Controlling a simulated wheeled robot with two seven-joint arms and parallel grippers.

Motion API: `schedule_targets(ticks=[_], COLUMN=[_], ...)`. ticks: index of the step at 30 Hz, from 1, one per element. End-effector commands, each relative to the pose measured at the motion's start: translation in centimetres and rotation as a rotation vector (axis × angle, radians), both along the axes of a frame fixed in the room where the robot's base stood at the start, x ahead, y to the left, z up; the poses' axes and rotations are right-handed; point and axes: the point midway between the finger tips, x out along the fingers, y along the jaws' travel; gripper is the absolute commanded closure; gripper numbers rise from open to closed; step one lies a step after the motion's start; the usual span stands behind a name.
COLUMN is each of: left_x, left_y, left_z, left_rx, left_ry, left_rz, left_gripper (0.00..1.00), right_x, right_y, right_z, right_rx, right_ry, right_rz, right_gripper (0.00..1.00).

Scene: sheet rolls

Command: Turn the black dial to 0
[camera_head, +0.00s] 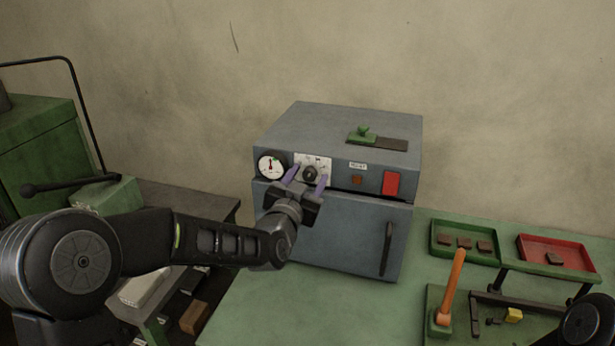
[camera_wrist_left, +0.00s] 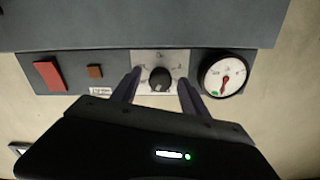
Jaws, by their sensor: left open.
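The black dial (camera_head: 309,174) sits on a white scale plate on the front of the grey oven-like box (camera_head: 345,225). It also shows in the left wrist view (camera_wrist_left: 160,79), where the picture is upside down. The numbers on the plate are too small to read. My left gripper (camera_head: 307,182) is open, with its two purple fingers on either side of the dial; I cannot tell whether they touch it. My right gripper is not in view; only a dark part of my right arm shows at the lower right.
A round gauge (camera_head: 270,165) is left of the dial. A red switch (camera_head: 391,183) and a small brown button (camera_head: 357,180) are to its right. The box's door handle (camera_head: 386,249) is below. A green tray (camera_head: 434,241), a red tray (camera_head: 592,266) and an orange-handled lever (camera_head: 452,280) stand at right.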

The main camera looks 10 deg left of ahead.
Motion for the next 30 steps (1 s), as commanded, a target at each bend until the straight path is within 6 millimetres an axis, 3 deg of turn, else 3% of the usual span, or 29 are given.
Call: schedule_targets(ticks=[2, 21, 30], left_x=[-0.02, -0.04, -0.04], left_y=[0.0, -0.01, -0.01], left_z=[0.0, 0.02, -0.06], left_rx=[0.0, 0.0, -0.006], left_ry=[0.0, 0.0, -0.001], left_rz=[0.0, 0.0, 0.0], left_gripper=[0.48, 1.0, 1.0], right_x=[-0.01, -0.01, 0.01], right_y=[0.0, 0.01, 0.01], right_z=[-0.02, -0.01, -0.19], right_rx=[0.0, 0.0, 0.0], right_ry=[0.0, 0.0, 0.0], right_rz=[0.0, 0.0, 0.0], right_gripper=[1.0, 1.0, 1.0])
